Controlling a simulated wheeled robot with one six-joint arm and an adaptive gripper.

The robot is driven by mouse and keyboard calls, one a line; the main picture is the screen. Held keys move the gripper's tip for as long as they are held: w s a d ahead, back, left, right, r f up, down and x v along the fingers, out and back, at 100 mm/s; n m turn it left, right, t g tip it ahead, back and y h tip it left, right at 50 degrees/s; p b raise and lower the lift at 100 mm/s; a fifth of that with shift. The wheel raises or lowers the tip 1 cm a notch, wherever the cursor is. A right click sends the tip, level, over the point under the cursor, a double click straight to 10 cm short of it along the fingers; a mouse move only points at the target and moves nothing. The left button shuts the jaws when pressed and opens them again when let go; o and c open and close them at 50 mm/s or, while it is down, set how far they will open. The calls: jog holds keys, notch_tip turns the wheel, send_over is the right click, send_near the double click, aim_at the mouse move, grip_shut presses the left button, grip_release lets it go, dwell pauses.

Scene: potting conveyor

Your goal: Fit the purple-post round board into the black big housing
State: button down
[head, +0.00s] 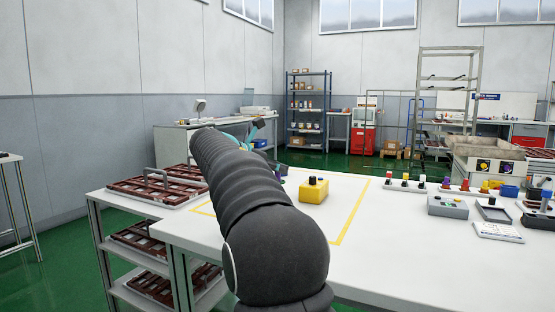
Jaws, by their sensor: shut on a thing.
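My dark grey arm reaches over the white table and hides most of my gripper (277,167). A yellow block (313,193) with a black knob on top stands just right of the gripper, inside the yellow tape outline.
Brown trays (157,190) lie on a rack at the left. The table's front middle is clear.

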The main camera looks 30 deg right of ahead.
jog(key=shift+f+b, duration=2)
jog(key=shift+f, duration=0.3)
jog(key=c, duration=1.1)
grip_release()
notch_tip(320, 180, up, 5)
jog(key=p, duration=0.5)
jog(key=shift+f, duration=0.15)
jog(key=shift+r, duration=1.15)
